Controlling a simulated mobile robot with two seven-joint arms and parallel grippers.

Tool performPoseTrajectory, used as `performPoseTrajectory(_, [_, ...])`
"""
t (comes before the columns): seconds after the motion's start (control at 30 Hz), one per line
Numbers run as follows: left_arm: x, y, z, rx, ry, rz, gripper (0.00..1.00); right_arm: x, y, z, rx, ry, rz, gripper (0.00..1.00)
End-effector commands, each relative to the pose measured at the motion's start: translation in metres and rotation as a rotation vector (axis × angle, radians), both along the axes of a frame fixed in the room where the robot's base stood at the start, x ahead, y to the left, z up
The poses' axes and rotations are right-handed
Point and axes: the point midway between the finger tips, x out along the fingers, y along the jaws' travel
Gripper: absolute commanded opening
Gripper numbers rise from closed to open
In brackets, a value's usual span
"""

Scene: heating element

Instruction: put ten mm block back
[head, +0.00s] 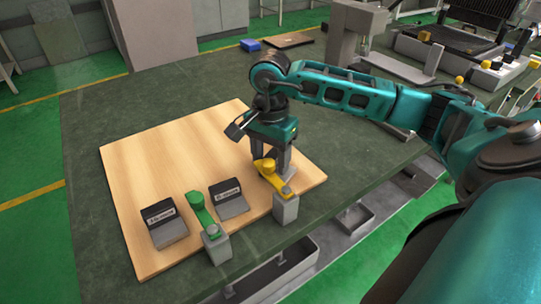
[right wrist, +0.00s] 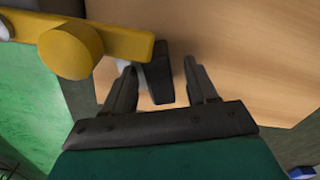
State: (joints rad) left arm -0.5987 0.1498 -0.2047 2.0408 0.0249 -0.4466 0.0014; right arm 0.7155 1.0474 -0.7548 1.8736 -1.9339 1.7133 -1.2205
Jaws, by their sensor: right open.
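I cannot read which piece is the ten mm block. A yellow lever-like piece (head: 269,173) is on a grey post (head: 286,208) at the right of a wooden board, and a green one (head: 201,212) is on another post (head: 217,245). My right gripper (head: 271,170) points down just behind the yellow piece, which partly hides its fingers. The right wrist view shows this gripper (right wrist: 160,72) open, with a dark piece (right wrist: 158,74) showing between its fingers; I cannot tell whether they touch it. The yellow piece (right wrist: 95,48) lies beside the fingers there. My left gripper is out of view.
Two dark stands with small labels (head: 164,222) (head: 228,199) are on the wooden board (head: 180,150), either side of the green piece. The board's back left is clear. The posts are near the green table's (head: 95,110) front edge. Grey machinery (head: 352,30) stands at the back.

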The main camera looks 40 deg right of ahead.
Motion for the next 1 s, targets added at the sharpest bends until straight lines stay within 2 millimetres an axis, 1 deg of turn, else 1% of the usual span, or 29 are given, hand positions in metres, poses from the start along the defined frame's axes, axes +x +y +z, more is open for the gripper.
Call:
performPoseTrajectory(0.07, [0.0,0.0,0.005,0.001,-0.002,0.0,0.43,0.0,0.0,0.005,0.0,0.0,0.0,0.57])
performPoseTrajectory(0.17, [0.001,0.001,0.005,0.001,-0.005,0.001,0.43,0.001,0.0,0.017,-0.001,-0.004,0.0,0.57])
performPoseTrajectory(0.27, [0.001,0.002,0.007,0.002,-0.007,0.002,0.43,0.001,0.0,0.038,-0.001,-0.005,0.0,0.57])
performPoseTrajectory(0.4, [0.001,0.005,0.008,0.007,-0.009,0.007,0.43,0.001,0.0,0.07,0.0,-0.006,0.0,0.57])
performPoseTrajectory(0.5, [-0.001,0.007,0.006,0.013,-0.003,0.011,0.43,0.001,0.0,0.09,0.0,-0.005,0.0,0.57])
performPoseTrajectory(0.6, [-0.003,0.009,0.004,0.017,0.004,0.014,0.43,0.001,0.0,0.106,0.0,-0.004,0.001,0.57])
performPoseTrajectory(0.7, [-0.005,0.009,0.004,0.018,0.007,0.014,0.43,0.001,0.0,0.116,0.001,-0.002,0.001,0.57])
performPoseTrajectory(0.8, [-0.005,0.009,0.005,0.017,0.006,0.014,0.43,0.0,0.0,0.122,0.0,-0.001,0.0,0.57])
performPoseTrajectory(1.0, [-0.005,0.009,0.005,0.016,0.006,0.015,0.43,0.0,0.0,0.123,0.0,0.001,0.0,0.57])
